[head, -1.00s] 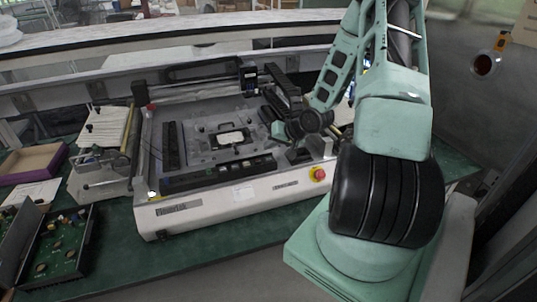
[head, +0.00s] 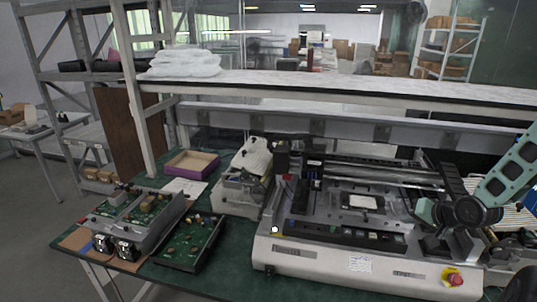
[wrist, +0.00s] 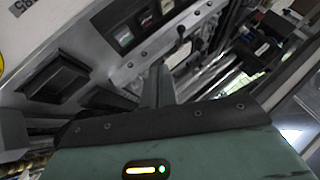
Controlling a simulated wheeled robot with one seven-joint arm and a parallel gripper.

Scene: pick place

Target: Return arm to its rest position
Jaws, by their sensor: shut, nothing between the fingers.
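My gripper (wrist: 158,72) shows in the wrist view beyond its green housing, with its fingers together and nothing between them. In the head view, part of my green and black arm enters from the right edge and hangs over the right end of the bench machine (head: 360,262). The fingertips cannot be made out clearly in the head view. The wrist view looks closely at metal parts and dark panels.
The machine stands on a green-topped bench (head: 225,280). Left of it are a small metal fixture (head: 240,192), a purple-edged tray (head: 192,163) and circuit-board units (head: 135,222). A long shelf (head: 330,90) runs behind. The floor at far left is clear.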

